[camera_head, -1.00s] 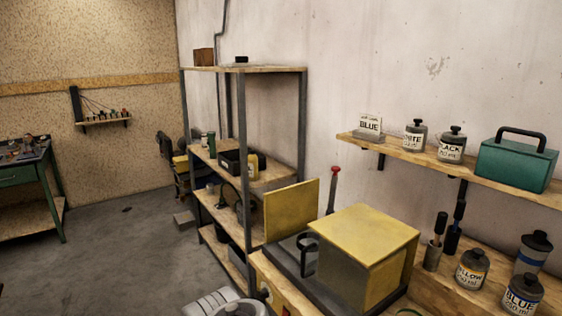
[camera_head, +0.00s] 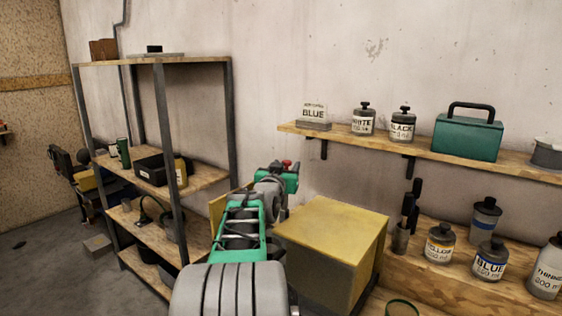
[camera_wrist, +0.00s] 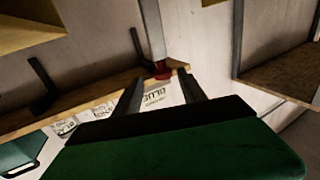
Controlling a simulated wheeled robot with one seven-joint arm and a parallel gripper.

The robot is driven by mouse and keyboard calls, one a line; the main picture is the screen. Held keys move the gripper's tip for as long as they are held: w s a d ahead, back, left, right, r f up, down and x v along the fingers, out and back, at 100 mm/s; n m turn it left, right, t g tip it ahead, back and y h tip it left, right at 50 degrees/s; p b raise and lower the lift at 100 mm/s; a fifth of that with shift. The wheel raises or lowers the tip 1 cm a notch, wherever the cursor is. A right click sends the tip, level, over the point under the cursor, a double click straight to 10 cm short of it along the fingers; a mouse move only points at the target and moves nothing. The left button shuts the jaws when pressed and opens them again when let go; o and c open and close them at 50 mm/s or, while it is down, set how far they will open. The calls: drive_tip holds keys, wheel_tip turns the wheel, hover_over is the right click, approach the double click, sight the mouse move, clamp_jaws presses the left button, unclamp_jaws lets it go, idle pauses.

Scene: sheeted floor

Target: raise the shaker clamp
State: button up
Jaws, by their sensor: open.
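The shaker is a grey machine with a large yellow box (camera_head: 340,232) on the bench. A yellow upright panel (camera_head: 217,206) beside it is mostly hidden by my arm. The clamp appears to be the lever with a red knob (camera_head: 287,163), just beyond my gripper; its rod is hidden in the head view. In the wrist view, which looks upside down, the red knob (camera_wrist: 163,71) and its grey rod (camera_wrist: 152,30) show. My gripper (camera_wrist: 161,78) is open, its fingertips on either side of the knob's picture position. I cannot tell whether they touch it.
A wall shelf (camera_head: 360,143) above holds a sign, paint bottles and a green toolbox (camera_head: 468,137). More bottles (camera_head: 440,242) stand on the bench at right. A rack (camera_head: 200,180) stands at left, close to my arm.

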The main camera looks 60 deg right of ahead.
drive_tip(key=p+x, duration=0.2)
drive_tip(key=x, duration=0.5)
drive_tip(key=shift+w, duration=0.25)
drive_tip(key=shift+a, duration=0.1)
drive_tip(key=shift+c, duration=0.6)
clamp_jaws()
